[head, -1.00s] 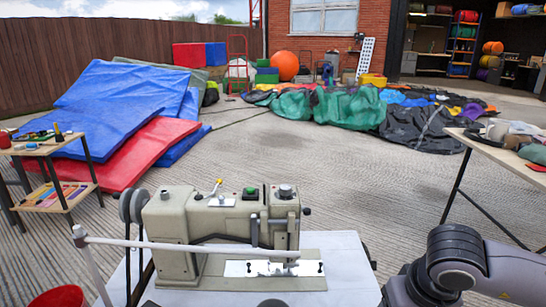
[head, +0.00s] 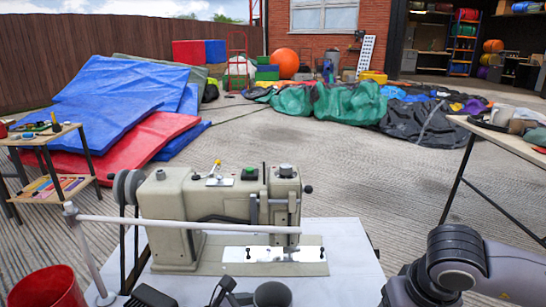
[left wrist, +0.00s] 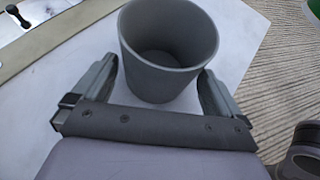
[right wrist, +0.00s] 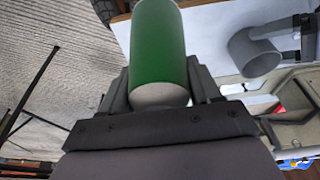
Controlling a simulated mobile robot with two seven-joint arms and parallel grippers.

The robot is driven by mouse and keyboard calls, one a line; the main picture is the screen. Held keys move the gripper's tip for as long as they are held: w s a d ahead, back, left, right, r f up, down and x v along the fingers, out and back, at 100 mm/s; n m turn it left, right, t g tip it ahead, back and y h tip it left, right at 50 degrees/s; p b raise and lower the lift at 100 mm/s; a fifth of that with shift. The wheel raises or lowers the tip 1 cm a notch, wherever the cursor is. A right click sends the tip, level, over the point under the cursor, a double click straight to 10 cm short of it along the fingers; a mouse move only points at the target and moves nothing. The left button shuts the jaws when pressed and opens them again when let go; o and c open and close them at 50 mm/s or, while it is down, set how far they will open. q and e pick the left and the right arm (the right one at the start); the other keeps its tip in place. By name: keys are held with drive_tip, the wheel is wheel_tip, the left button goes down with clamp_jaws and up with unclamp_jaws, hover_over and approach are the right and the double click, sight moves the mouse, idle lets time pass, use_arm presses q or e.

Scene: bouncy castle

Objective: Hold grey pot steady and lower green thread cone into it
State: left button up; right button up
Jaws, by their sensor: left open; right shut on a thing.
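The grey pot (head: 273,294) stands upright on the white table at the bottom of the head view. It is empty in the left wrist view (left wrist: 168,50) and also shows in the right wrist view (right wrist: 255,52). My left gripper (left wrist: 158,70) is open, with one finger on each side of the pot; whether either finger touches it is unclear. My right gripper (right wrist: 158,88) is shut on the green thread cone (right wrist: 158,42), a green cylinder with a pale end, held apart from the pot. The head view does not show the cone.
A beige sewing machine (head: 215,215) stands on the white table (head: 345,245), behind the pot. A pale rod (head: 190,223) crosses in front of it. A red bucket (head: 47,288) is at lower left. A side table (head: 510,130) stands at right.

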use_arm(q)
drive_tip(key=shift+b+x, duration=0.45)
drive_tip(key=shift+x, duration=1.05)
use_arm(e)
drive_tip(key=shift+f, duration=0.5)
use_arm(q)
drive_tip(key=shift+r, duration=0.1)
drive_tip(key=shift+c, duration=0.3)
drive_tip(key=c, duration=0.3)
use_arm(e)
drive_tip(key=w+a+r, duration=0.1)
drive_tip(key=w+a, duration=0.6)
drive_tip(key=a, duration=0.3)
drive_tip(key=w+a+r, duration=0.1)
drive_tip(key=w+a, duration=0.6)
drive_tip(key=a, duration=0.4)
drive_tip(key=shift+a+r, duration=0.2)
drive_tip(key=shift+r, duration=0.15)
idle(2.3)
idle(0.4)
